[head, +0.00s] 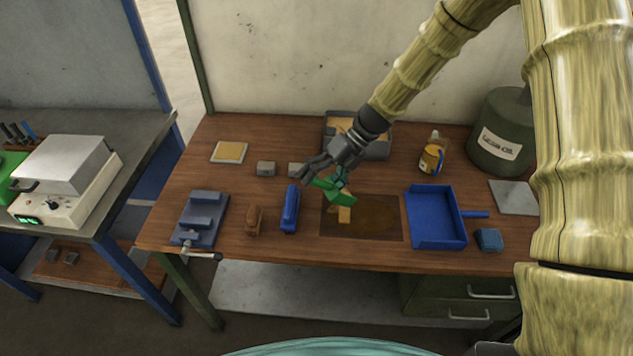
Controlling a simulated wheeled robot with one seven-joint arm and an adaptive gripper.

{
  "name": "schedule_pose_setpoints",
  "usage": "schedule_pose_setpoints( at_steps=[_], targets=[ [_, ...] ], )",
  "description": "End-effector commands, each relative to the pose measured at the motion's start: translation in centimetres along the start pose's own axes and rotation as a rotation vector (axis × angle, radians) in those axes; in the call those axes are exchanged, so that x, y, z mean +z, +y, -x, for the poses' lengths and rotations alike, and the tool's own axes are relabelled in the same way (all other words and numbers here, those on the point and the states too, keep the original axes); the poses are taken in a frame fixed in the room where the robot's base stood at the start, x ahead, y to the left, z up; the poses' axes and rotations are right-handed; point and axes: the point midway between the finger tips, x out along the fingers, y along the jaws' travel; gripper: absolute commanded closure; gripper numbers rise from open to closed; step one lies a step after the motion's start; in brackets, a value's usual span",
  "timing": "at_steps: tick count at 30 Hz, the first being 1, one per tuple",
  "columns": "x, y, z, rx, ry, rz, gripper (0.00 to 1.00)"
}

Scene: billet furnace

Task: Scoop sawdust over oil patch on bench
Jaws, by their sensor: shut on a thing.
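The oil patch (375,225) is a dark brown rectangle on the wooden bench (260,252), near its front. My gripper (325,172) is shut on a green scoop (336,190), which is tilted above the left part of the patch. Tan sawdust (345,214) shows just below the scoop, over the left part of the patch; I cannot tell whether it is falling or lying there. A grey bin (376,148) with tan material inside stands at the back, partly hidden by my arm.
A blue dustpan (435,218) lies right of the patch and a blue brush-like block (290,208) left of it. A side table (130,145) carries a white device.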

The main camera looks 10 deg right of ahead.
Motion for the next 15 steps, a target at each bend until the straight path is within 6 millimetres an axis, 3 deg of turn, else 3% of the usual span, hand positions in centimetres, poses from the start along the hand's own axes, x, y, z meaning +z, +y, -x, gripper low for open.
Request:
schedule_pose_setpoints(
  at_steps=[15],
  targets=[
    [-0.04, -0.14, 1.05, 0.071, 0.000, 0.003, 0.47]
  ],
)
